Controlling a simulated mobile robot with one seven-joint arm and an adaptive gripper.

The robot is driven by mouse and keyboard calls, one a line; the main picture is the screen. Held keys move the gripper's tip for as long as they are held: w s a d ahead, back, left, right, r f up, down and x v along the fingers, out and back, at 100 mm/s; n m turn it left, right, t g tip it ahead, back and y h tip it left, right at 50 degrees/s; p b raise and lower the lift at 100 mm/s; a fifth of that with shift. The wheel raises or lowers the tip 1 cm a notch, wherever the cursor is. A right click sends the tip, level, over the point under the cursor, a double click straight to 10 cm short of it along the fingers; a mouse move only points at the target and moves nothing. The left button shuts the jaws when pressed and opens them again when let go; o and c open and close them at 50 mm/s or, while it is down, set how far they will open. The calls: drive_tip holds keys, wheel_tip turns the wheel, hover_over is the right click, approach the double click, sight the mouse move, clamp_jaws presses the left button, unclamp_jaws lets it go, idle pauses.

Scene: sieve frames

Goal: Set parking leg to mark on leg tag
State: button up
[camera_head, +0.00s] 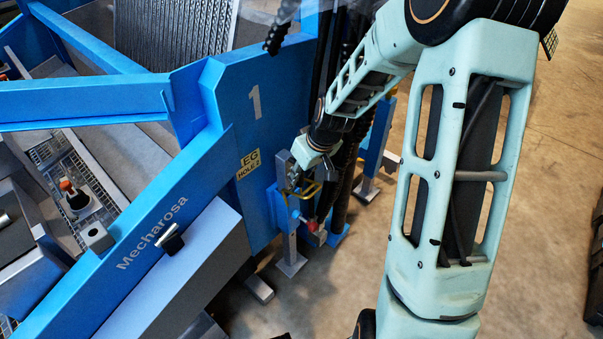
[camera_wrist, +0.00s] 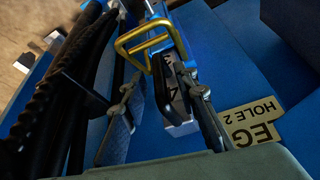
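The parking leg is a grey post (camera_head: 290,246) with a flat foot plate, low beside the blue machine. In the wrist view, the upper end of a grey post with a dark-lettered white label (camera_wrist: 182,108) shows between my fingers. A yellow looped handle (camera_wrist: 143,40) is at the fingertips; whether they touch it is unclear. The leg tag (camera_head: 249,163), reading "LEG HOLE 2", is on the blue panel; it appears upside down in the wrist view (camera_wrist: 252,124). My gripper (camera_head: 306,188) points down at the leg, fingers apart. My arm partly hides the area.
The blue machine frame (camera_head: 255,110), marked "1", stands close on the left of my gripper. Dark ribbed hoses (camera_wrist: 62,100) run close by. Another support foot (camera_head: 366,190) stands farther back. The concrete floor (camera_head: 345,280) is open in front.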

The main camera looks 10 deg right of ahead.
clamp_jaws()
wheel_tip(320, 180, up, 7)
drive_tip(key=p, duration=0.5)
drive_tip(key=shift+w+r, duration=0.15)
drive_tip(key=shift+r, duration=0.05)
unclamp_jaws()
drive_tip(key=shift+f, duration=0.15)
drive_tip(key=v, duration=1.2)
drive_tip(key=shift+s, duration=0.2)
